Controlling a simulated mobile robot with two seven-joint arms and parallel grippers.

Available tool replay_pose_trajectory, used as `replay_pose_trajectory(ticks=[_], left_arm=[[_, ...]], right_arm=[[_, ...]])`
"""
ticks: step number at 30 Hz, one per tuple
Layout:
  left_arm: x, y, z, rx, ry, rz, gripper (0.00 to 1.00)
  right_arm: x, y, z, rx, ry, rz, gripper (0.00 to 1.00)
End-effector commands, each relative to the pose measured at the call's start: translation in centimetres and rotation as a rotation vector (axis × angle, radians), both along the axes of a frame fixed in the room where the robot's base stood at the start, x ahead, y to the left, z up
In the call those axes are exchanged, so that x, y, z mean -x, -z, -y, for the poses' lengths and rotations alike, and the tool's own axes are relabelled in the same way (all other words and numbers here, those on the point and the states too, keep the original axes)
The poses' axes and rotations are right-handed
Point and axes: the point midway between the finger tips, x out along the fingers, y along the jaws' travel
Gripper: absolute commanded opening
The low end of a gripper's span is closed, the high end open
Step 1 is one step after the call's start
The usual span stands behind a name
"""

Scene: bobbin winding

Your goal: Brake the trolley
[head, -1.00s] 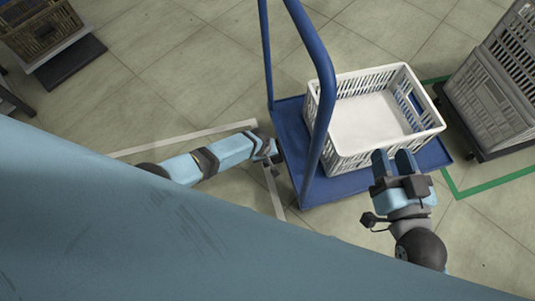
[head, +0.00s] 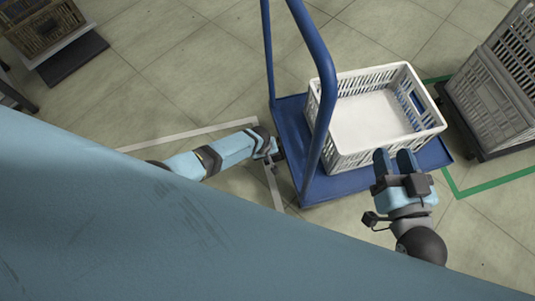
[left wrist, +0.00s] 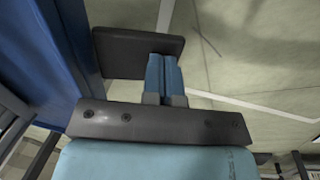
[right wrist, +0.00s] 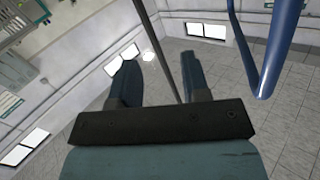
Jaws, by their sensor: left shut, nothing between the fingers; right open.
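The trolley has a blue deck (head: 335,188) and a tall blue tube handle (head: 325,95); a white slatted crate (head: 372,118) stands on the deck. My left gripper (head: 274,150) is low at the deck's left edge, beside the foot of the handle. In the left wrist view its fingers (left wrist: 165,75) are shut and empty, overlapping a dark flat pedal-like plate (left wrist: 125,50) beside the blue trolley. I cannot tell if they touch it.
Grey crates (head: 495,90) stand on a dark base at the right, near a green floor line (head: 490,185). A brown crate (head: 40,25) stands at the far left. Open tiled floor (head: 180,70) lies left of the trolley, with a pale line on it.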

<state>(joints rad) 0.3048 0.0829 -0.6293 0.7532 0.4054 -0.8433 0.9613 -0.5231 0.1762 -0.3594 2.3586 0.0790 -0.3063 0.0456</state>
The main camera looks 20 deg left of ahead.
Motion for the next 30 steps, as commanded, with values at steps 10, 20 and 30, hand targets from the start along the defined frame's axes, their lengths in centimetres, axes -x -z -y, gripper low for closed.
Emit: replay_pose_trajectory(ticks=[10, 20, 30], left_arm=[[0.1, -4.4, -1.4, 0.001, -0.001, 0.003, 0.0], [1.2, -11.2, -2.9, 0.001, 0.0, 0.003, 0.0], [1.5, -13.5, -3.5, 0.001, 0.001, 0.004, 0.0]], right_arm=[[2.6, 6.7, 3.5, 0.188, 0.059, -0.337, 0.43], [2.9, 6.5, 4.2, 0.242, 0.072, -0.392, 0.43], [3.0, 6.8, 4.4, 0.256, 0.076, -0.404, 0.43]])
